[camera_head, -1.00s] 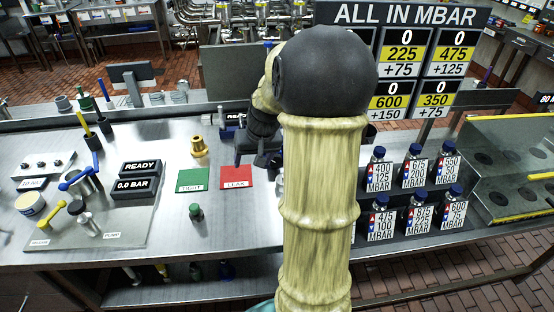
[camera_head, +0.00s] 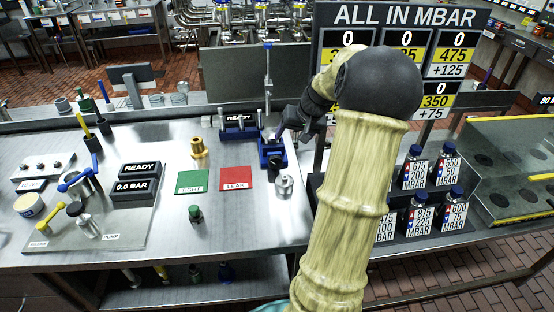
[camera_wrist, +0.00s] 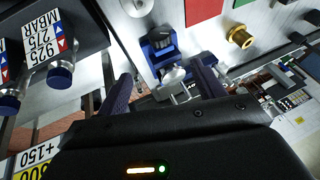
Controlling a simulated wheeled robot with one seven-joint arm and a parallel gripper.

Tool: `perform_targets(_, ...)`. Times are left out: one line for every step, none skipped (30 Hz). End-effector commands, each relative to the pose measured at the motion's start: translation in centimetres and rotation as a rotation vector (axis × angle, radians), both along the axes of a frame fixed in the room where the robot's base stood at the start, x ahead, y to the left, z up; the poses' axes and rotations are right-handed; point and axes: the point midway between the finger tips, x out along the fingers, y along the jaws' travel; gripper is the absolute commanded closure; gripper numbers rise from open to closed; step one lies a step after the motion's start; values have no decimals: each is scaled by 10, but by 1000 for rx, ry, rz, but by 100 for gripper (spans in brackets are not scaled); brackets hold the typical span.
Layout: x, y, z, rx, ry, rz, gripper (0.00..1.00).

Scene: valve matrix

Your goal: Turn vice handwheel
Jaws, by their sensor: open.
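The blue vice (camera_head: 271,152) stands on the steel bench, right of the red LEAK mat. In the wrist view the vice (camera_wrist: 158,50) lies ahead of my gripper. A silver round part (camera_wrist: 173,76), seemingly its handwheel, shows between my finger tips in that view. My gripper (camera_head: 284,132) is at the vice's back right side in the head view, and its two dark fingers (camera_wrist: 163,84) are spread with a gap between them. I cannot tell whether the fingers touch the silver part. The handwheel is mostly hidden by my gripper in the head view.
A silver cylinder (camera_head: 284,186) stands in front of the vice. A brass fitting (camera_head: 198,148) stands left of it, behind the green mat (camera_head: 193,182) and red mat (camera_head: 236,178). Labelled bottles (camera_head: 418,212) stand in a rack at right.

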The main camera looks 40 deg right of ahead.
Motion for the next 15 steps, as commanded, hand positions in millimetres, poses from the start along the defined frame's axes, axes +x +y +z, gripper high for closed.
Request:
perform_targets(3,1,-7,3,2,2,32)
perform_targets(5,1,-11,5,2,2,32)
perform_targets(9,2,-16,4,2,3,32)
perform_targets(11,2,-21,4,2,3,32)
perform_targets(13,2,-26,5,2,2,32)
perform_targets(16,2,-32,4,2,3,32)
perform_targets(19,2,-37,4,3,3,32)
perform_targets(21,3,-42,4,2,3,32)
perform_targets(25,2,-48,4,2,2,32)
perform_targets(27,2,-53,5,2,2,32)
perform_targets(30,2,-57,5,2,2,32)
perform_targets(33,3,-64,4,3,2,32)
perform_targets(35,3,-68,4,4,3,32)
perform_targets(38,3,-73,4,3,3,32)
perform_targets(41,3,-79,4,3,3,32)
